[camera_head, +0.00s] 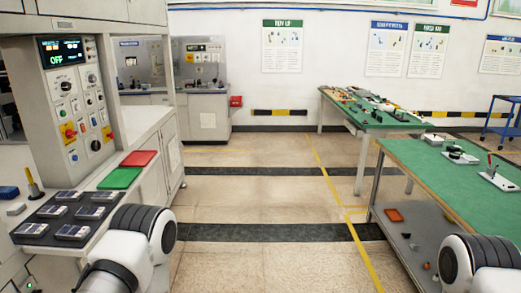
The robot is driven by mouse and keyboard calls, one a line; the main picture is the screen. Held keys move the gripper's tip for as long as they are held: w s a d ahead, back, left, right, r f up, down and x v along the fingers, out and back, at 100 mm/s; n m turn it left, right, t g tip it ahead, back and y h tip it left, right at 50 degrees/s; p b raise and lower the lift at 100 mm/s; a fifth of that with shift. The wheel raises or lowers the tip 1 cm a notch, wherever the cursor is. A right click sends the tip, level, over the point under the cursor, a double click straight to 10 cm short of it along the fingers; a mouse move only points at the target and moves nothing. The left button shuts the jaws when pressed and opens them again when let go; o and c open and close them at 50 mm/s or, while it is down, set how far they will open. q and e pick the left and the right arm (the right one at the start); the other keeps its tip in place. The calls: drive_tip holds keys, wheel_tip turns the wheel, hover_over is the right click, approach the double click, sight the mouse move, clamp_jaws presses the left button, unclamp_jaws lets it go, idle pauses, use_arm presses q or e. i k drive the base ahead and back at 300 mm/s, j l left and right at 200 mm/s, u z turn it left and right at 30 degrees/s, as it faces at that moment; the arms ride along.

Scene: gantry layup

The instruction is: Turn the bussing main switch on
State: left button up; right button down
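A grey control panel (78,105) stands upright at the left, on a bench. Its dark display (60,51) shows "OFF" in green letters. Below it are several black knobs and small buttons. Two red-and-yellow switches sit low on the panel, one on the left (68,132) and one on the right (108,133). A black knob (96,145) is at the lower right. The labels are too small to read, so I cannot tell which is the bussing main switch. Only links of my two arms show at the bottom corners; both grippers are out of view.
Below the panel, a black mat (38,230) holds several small devices, beside a green pad (119,178) and a red pad (139,158). A green-topped table (440,185) stands at right, another (365,118) farther back. The floor between (250,195) is clear.

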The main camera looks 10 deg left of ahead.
sight(69, 134)
drive_tip(key=i+u, duration=0.15)
drive_tip(key=i, duration=0.35)
drive_tip(key=i+l+u, duration=0.2)
drive_tip(key=i, duration=0.25)
drive_tip(key=i+l+u, duration=0.15)
drive_tip(key=i, duration=0.3)
drive_tip(key=i+l+u, duration=0.2)
drive_tip(key=i, duration=0.25)
drive_tip(key=i+l+u, duration=0.15)
drive_tip(key=i+l, duration=0.2)
drive_tip(key=i, duration=0.1)
